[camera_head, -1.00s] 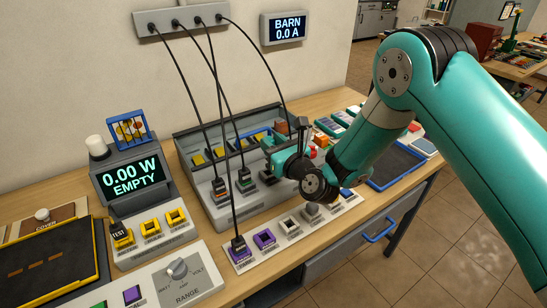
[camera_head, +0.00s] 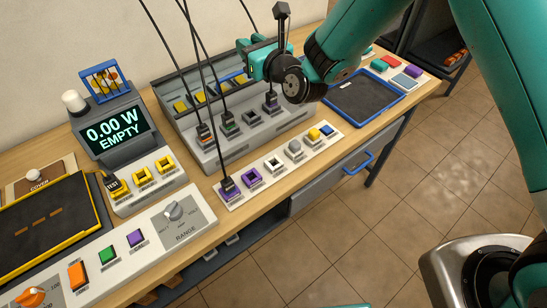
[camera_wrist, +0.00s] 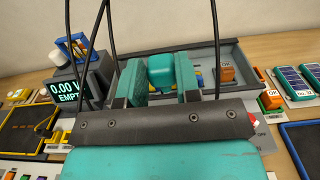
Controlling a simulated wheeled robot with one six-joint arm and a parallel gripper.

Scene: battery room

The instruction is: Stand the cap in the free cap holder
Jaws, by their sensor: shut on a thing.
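My gripper (camera_head: 250,58) is over the back part of the grey rack on the bench. In the wrist view its two teal fingers (camera_wrist: 160,92) are shut on a teal rounded block (camera_wrist: 161,68), which appears to be the cap. In the head view the held piece is hard to tell from the fingers. A pale strip of holders (camera_head: 238,199) lies in front of the rack. Its purple holder (camera_head: 251,177) and white holder (camera_head: 273,163) look hollow. Its grey place (camera_head: 295,148) and yellow place (camera_head: 314,134) bear rounded tops. I cannot tell which one is the cap holder.
The grey rack (camera_head: 196,148) has plugs on black cables in front and coloured pieces behind. Cables hang close to the gripper. A meter reading "0.00 W EMPTY" (camera_head: 117,133) stands left. A blue-rimmed dark tray (camera_head: 365,103) lies right. Open floor lies in front.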

